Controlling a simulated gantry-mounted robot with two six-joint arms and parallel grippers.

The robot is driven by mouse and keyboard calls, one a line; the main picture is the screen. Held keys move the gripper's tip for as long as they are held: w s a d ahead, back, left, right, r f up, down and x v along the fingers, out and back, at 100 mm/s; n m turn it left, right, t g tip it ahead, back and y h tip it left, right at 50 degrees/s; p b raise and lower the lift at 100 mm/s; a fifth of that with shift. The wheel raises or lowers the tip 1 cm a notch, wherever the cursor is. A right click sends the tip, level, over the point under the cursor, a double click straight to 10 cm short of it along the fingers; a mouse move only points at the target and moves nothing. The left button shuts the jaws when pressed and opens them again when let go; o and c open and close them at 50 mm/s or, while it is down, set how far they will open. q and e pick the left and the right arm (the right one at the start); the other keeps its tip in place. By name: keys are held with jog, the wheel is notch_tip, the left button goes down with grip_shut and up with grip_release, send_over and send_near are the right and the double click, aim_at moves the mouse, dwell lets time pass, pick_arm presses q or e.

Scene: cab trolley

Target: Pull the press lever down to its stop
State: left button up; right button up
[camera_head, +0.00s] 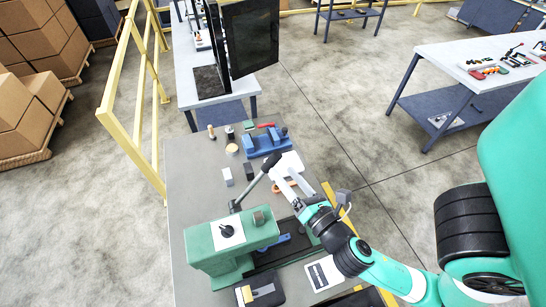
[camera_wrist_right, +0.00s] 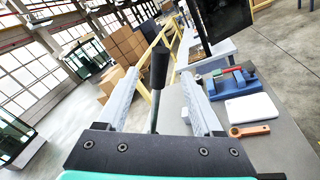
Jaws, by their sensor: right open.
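The green press (camera_head: 205,250) stands at the front of the grey bench. Its press lever (camera_head: 252,188) is a thin rod with a thick black grip, slanting up and to the right in the head view. My right gripper (camera_head: 278,174) is open, with its pale fingers near the grip's upper end. In the right wrist view, the lever's black grip (camera_wrist_right: 160,65) shows upright between the two spread fingers (camera_wrist_right: 166,72), with visible gaps on both sides. My left gripper is not in view.
A blue fixture (camera_head: 262,143), a white plate (camera_head: 290,162) and an orange ring-ended part (camera_head: 284,186) lie beyond the press. Small blocks (camera_head: 227,176) sit to the left. A black-and-yellow item (camera_head: 260,291) lies in front. A yellow railing (camera_head: 130,140) runs left of the bench.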

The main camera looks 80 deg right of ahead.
jog(key=p+x, duration=0.3)
jog(key=x, duration=0.6)
jog(key=shift+d, duration=0.2)
jog(key=shift+w, duration=0.1)
jog(key=shift+r, duration=0.1)
grip_shut()
